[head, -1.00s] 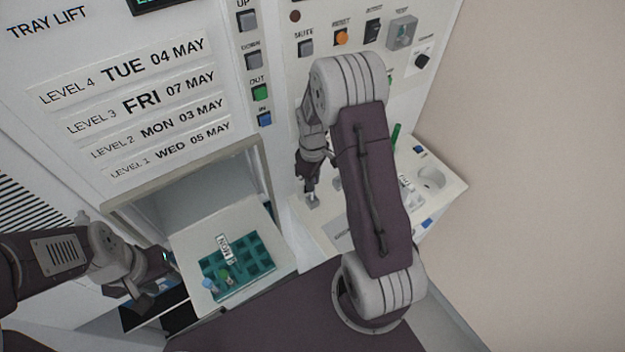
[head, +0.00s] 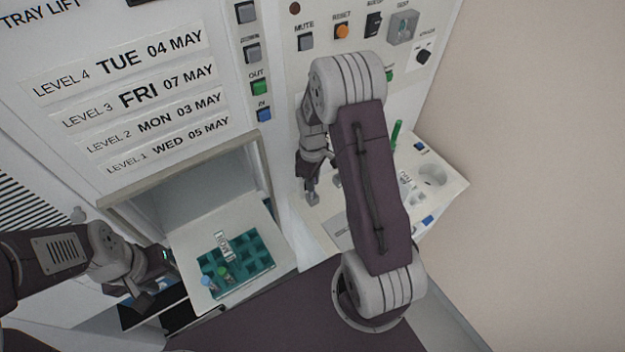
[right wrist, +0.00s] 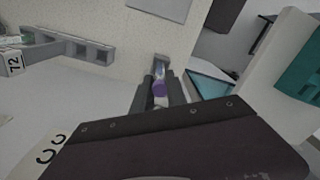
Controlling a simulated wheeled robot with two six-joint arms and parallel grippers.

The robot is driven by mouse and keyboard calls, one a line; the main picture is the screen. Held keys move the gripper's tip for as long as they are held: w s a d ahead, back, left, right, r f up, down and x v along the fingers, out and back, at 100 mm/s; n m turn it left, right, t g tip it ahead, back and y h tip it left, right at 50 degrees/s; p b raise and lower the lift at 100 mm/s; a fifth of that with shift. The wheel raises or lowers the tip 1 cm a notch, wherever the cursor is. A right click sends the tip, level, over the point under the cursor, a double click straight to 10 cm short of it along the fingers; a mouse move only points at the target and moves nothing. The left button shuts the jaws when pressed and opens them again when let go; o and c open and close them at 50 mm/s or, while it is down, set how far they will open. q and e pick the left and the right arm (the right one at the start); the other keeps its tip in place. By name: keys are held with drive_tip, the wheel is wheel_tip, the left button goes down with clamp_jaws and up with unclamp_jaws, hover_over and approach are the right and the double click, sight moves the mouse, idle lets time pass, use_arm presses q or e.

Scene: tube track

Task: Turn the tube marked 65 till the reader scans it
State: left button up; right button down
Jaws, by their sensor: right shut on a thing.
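In the right wrist view my right gripper (right wrist: 160,92) is shut on a tube with a purple cap (right wrist: 160,89), one dark finger on each side. No number can be read on this tube, so I cannot tell whether it is the one marked 65. The tube is in front of a small grey block (right wrist: 161,61). In the head view my right gripper (head: 312,188) is low over the white counter at a small grey block, and the tube is hidden there. My left gripper (head: 154,282) is beside the pulled-out tray at the lower left; its fingers are unclear.
A green tube (head: 396,132) stands on the counter (head: 450,183) behind my right arm. A grey rack (right wrist: 90,48) has a 72 tag (right wrist: 14,62).

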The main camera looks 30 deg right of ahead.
drive_tip(key=c, duration=1.3)
unclamp_jaws()
drive_tip(key=shift+o, duration=0.2)
drive_tip(key=shift+r, duration=0.1)
drive_tip(key=shift+w+r, duration=0.1)
drive_tip(key=shift+r, duration=0.25)
drive_tip(key=r+b, duration=0.1)
drive_tip(key=r, duration=0.7)
drive_tip(key=shift+s+r, duration=0.15)
drive_tip(key=shift+s, duration=0.05)
